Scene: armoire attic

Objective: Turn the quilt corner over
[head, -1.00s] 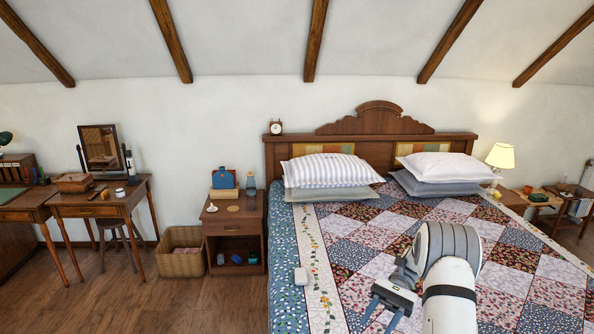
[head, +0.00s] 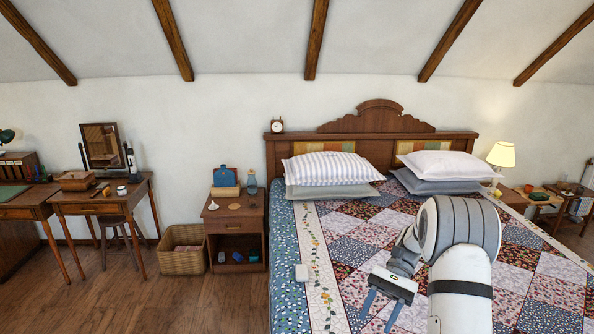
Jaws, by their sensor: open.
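The patchwork quilt (head: 355,252) lies flat over the bed, with red, blue and pale squares. Its left side has a cream flowered strip (head: 322,270) and a blue flowered border (head: 284,255). No corner of it looks folded over in this view, and its near end is cut off by the bottom of the picture. My gripper (head: 378,316) is open and empty over the left-middle part of the quilt, its two fingers pointing down toward the picture's bottom. I cannot tell whether the fingertips touch the cloth.
A striped pillow (head: 325,168) and a white pillow (head: 440,164) lie at the headboard (head: 375,122). A nightstand (head: 234,228) and a wicker basket (head: 181,262) stand left of the bed. Floor (head: 150,305) is clear at lower left.

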